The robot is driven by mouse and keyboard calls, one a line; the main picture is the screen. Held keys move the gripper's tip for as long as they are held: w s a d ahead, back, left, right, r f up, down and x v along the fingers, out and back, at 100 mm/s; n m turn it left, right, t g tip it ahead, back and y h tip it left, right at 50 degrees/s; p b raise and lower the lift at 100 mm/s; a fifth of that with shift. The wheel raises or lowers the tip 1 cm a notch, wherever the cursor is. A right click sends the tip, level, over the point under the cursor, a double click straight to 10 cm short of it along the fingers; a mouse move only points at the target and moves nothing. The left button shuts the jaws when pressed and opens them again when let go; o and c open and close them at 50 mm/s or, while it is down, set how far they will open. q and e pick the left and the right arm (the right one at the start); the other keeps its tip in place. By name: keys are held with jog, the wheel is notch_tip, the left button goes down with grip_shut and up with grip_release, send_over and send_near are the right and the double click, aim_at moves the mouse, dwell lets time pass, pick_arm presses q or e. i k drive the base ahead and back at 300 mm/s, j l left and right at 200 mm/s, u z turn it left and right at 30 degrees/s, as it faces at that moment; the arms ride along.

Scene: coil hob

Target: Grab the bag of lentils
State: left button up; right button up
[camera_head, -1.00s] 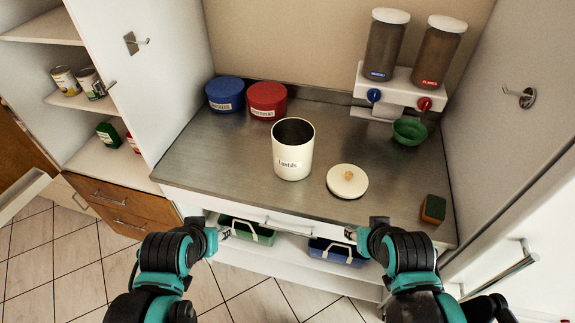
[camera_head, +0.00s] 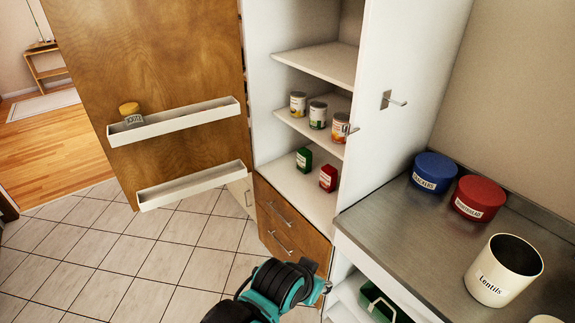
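No bag of lentils can be made out in this view. A cream canister labelled Lentils (camera_head: 494,284) stands open on the metal counter (camera_head: 395,245) at the right; its inside is dark. My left gripper (camera_head: 325,288) is at the bottom centre, in front of the drawers and the counter's left end, apart from the canister. Its fingers are too small and turned away to tell open from shut. My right gripper is out of view.
An open cupboard holds cans (camera_head: 318,115), a green container (camera_head: 304,159) and a red container (camera_head: 328,178). Its wooden door (camera_head: 150,75), with racks and a yellow-lidded jar (camera_head: 131,113), stands open at the left. Blue tub (camera_head: 435,173) and red tub (camera_head: 478,198) sit on the counter. The tiled floor (camera_head: 150,262) is clear.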

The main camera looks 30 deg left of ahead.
aim_at(328, 177)
jog(key=j+u, duration=0.1)
jog(key=j, duration=0.5)
jog(key=i+j+u, duration=0.15)
jog(key=j, duration=0.45)
jog(key=j+u, duration=0.1)
jog(key=j, duration=0.5)
jog(key=i, duration=0.05)
